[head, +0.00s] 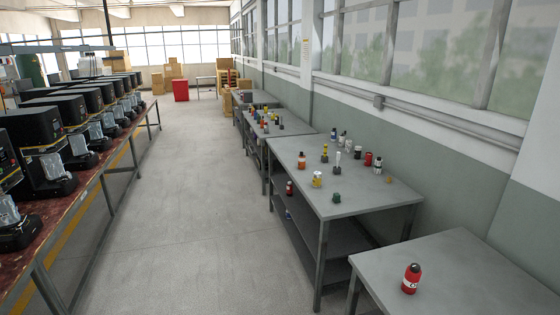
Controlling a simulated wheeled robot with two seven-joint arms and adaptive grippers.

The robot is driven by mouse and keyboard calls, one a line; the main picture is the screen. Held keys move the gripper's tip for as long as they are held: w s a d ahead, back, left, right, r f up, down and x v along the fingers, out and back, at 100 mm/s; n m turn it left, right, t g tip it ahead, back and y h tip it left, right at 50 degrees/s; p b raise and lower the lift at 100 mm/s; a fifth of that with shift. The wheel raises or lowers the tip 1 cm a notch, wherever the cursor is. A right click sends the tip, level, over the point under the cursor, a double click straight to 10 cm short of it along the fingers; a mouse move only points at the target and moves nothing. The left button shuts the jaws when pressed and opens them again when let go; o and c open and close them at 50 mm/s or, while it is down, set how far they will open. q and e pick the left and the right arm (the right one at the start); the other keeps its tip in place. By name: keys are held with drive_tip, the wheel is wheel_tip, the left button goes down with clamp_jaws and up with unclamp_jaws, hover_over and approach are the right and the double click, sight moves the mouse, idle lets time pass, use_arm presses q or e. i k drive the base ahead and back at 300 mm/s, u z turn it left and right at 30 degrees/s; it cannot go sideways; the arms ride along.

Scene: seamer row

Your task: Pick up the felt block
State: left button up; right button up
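I cannot make out for certain which thing is the felt block. A small dark green block-like item (337,198) sits near the front edge of the middle grey table (375,198), on the right side of the head view. A small yellowish item (389,179) lies at that table's right side. Both are too small to identify. Neither of my grippers shows in the head view.
Several bottles and jars stand on the middle table, including a white-and-yellow jar (317,179). A red bottle (411,278) stands on the nearest grey table (470,275). Black machines (45,150) line a bench at left. The aisle floor (190,200) between is clear.

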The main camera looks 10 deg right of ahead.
sight(336, 198)
drive_tip(key=z, duration=0.35)
drive_tip(key=i, duration=0.85)
drive_tip(key=z, duration=0.35)
